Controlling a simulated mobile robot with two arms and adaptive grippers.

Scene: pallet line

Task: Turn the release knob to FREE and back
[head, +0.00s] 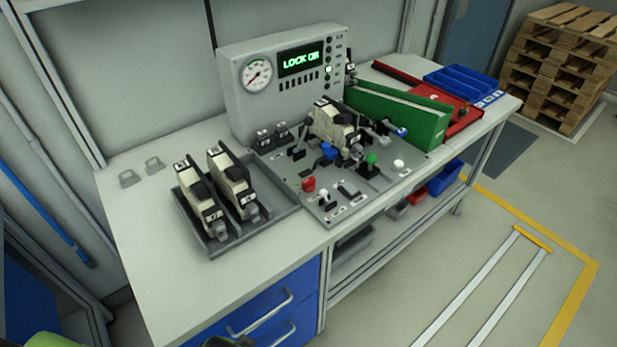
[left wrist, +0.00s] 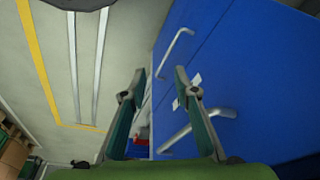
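The control panel (head: 345,201) lies on the bench in front of a grey display box. It carries a red knob (head: 308,184), a green-topped knob (head: 371,160), a white knob (head: 398,164) and small levers. Their labels are too small to read, so I cannot tell which is the release knob. A beige and black device (head: 333,127) sits on the panel, with a blue part (head: 329,151) beside it. My left gripper (left wrist: 161,72) is open and empty in the left wrist view, facing blue drawer fronts below the bench top. My right gripper is not in view.
The display box (head: 240,103) has a gauge and green text reading like "LOCK OR". A grey tray (head: 213,245) holds two similar devices. Green (head: 425,128) and blue bins (head: 462,82) stand at the right. Blue drawers (head: 275,305) have protruding handles. The front-left bench top is clear.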

